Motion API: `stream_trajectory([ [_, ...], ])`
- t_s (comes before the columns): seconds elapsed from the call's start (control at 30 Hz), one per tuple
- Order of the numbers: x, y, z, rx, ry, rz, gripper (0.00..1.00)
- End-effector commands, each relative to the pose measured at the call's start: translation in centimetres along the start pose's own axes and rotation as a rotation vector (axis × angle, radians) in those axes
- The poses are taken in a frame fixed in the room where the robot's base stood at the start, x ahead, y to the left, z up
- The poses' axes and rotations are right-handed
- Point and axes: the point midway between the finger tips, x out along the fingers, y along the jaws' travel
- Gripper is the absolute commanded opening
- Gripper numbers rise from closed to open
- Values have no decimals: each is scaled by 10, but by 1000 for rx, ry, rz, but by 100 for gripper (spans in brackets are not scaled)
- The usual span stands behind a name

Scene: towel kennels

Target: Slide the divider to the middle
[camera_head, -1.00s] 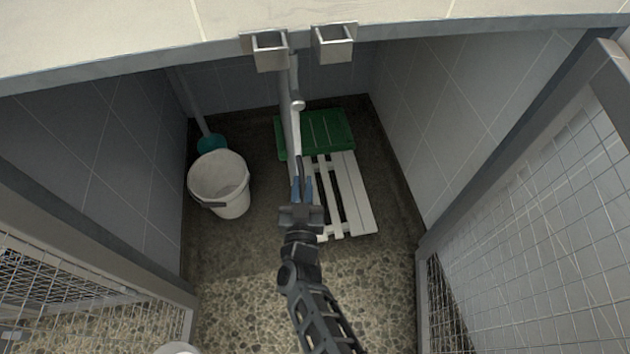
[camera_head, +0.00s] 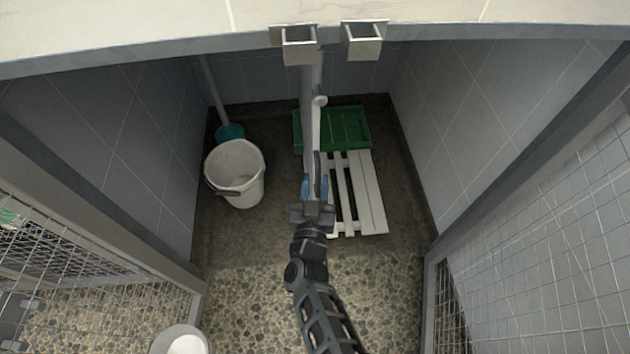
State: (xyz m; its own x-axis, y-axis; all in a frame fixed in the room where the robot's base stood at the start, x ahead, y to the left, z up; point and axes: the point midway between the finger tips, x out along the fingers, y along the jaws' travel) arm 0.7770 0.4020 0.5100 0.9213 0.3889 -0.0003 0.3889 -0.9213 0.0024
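The divider (camera_head: 310,115) shows as a narrow pale grey panel seen nearly edge-on. It runs down from below the left of two metal brackets on the front beam, left of the slatted pallet. A rounded knob-like part sticks out from its right side. My gripper (camera_head: 315,187) is low at the near end of the divider, with its blue fingers on either side of a thin dark and pale part there. The fingers are apart, but I cannot tell whether they press on it. The gripper's body hides the divider's lower near end.
A white bucket (camera_head: 236,174) and a teal-headed tool (camera_head: 229,132) stand on the left. A green crate (camera_head: 356,128) and a white slatted pallet (camera_head: 370,195) lie on the right. Mesh gates (camera_head: 545,230) flank the opening. The pebbled front floor (camera_head: 250,290) is mostly clear.

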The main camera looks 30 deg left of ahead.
Motion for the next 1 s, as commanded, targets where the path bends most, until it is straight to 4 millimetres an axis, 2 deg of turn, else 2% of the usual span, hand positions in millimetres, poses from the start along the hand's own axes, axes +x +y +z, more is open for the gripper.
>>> stream_trajectory([
  [0.2,-36,-1,-2,0,-2,-3,33],
  [0.4,-63,-1,-1,-1,-2,-4,33],
  [0.6,-72,-1,0,0,-1,-3,33],
  [1.0,-72,-1,0,0,-1,-2,33],
])
